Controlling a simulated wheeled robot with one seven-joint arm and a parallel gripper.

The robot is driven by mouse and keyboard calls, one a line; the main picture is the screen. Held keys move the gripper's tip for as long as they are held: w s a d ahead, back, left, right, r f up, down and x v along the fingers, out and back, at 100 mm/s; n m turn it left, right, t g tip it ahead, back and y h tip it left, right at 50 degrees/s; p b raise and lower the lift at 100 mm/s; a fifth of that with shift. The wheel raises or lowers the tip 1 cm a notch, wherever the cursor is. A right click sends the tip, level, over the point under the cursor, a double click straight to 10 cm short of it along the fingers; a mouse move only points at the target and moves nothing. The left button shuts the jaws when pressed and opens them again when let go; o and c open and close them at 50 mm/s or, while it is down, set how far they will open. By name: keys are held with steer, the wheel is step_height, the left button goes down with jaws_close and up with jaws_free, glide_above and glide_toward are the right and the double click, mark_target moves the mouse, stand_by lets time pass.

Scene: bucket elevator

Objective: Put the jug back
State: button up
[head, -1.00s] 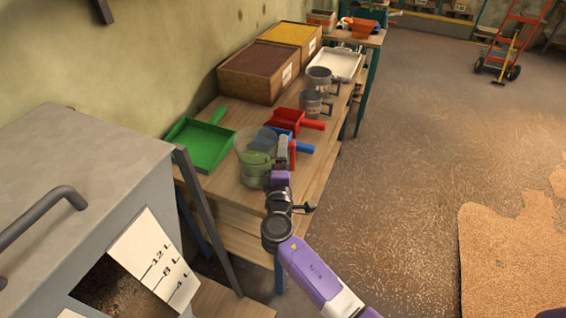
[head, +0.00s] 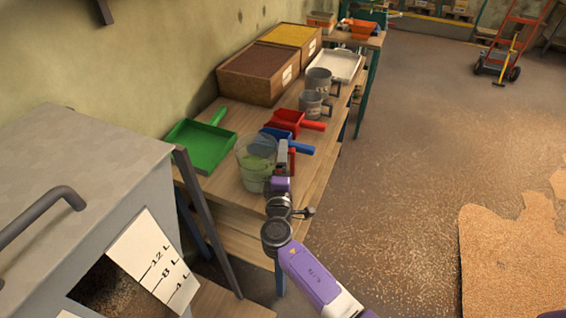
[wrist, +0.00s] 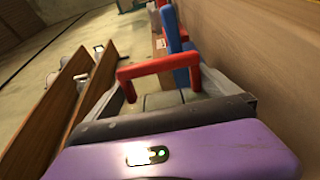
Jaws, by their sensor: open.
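The clear jug (head: 254,172) stands upright on the near end of the wooden bench, with pale green showing through its wall. Its red handle (head: 292,161) faces right, and my gripper (head: 284,160) is at it. In the wrist view the red handle (wrist: 145,69) crosses just ahead of my gripper (wrist: 165,92), between its grey fingers. The fingers are apart; whether they touch the handle I cannot tell. Most of the jug's body is hidden in the wrist view.
A green scoop (head: 200,143) lies left of the jug. A blue scoop (head: 300,146) and a red scoop (head: 290,120) lie just behind it. Grey measuring cups (head: 312,102) stand farther back. A grey machine (head: 70,180) is at the near left.

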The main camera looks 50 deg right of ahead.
steer(key=b+v, duration=0.2)
steer(key=v, duration=1)
